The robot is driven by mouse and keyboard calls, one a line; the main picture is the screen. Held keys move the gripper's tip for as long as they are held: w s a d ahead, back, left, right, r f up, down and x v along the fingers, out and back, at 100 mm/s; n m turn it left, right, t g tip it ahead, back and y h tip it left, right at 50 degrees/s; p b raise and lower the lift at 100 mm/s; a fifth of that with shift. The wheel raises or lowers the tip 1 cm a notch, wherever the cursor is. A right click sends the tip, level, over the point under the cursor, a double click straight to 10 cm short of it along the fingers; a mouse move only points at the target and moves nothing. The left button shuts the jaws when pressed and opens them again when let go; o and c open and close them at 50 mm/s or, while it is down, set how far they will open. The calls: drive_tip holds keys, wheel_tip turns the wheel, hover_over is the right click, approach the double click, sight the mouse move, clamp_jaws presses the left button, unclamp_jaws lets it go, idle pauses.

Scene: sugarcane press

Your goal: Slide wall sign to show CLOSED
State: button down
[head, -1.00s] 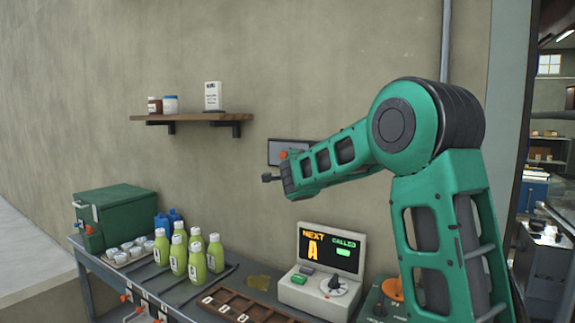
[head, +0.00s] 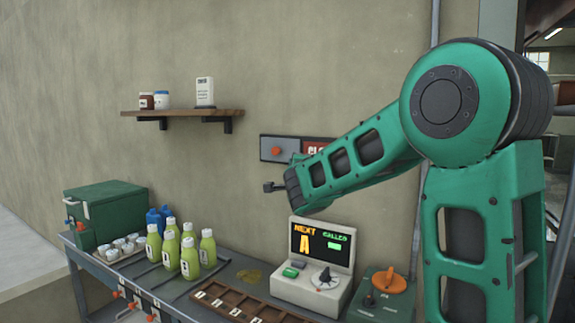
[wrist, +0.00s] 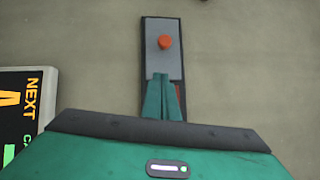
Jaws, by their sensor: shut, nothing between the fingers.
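The wall sign is a dark-framed strip with a grey sliding cover (head: 268,149) and an orange-red knob (head: 276,151) near its left end. To the right of the cover, a red panel (head: 318,147) shows the letters "CLO"; my arm hides the rest. In the wrist view, the sign runs upright, with the knob (wrist: 164,42) near the top and a sliver of red (wrist: 178,91) beside the fingers. My gripper (head: 270,187) is shut and empty, below the knob in the head view and apart from it. The wrist view shows its closed fingers (wrist: 161,97) overlapping the sign's lower part.
Below stands a bench with green bottles (head: 190,258), a green cooler (head: 107,208), a display box (head: 320,243) and an orange-knobbed device (head: 388,282). The wall around the sign is clear.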

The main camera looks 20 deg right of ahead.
drive_tip(key=shift+v, duration=1.45)
drive_tip(key=shift+d, duration=0.15)
drive_tip(key=s+d+f+n+g, duration=0.3)
drive_tip(key=s+d+f+g, duration=0.2)
drive_tip(key=s+f, duration=0.4)
drive_tip(key=s+d+f+n+g, duration=0.45)
drive_tip(key=s+f, duration=0.25)
drive_tip(key=s, duration=0.3)
drive_tip(key=s+a+f+n+g+y, duration=0.2)
drive_tip(key=s+f+n+g, duration=0.1)
drive_tip(key=s, duration=0.6)
drive_tip(key=s+a+f+n+g+y, duration=0.2)
drive_tip(key=s+a+f+n, duration=0.1)
drive_tip(key=s, duration=0.7)
drive_tip(key=s+a+f+n+g+y, duration=0.2)
drive_tip(key=s+f, duration=0.3)
drive_tip(key=s, duration=0.4)
drive_tip(key=shift+s+a+n+g, duration=0.3)
drive_tip(key=shift+n+g, duration=0.25)
drive_tip(key=shift+g, duration=0.3)
drive_tip(key=shift+d, duration=0.1)
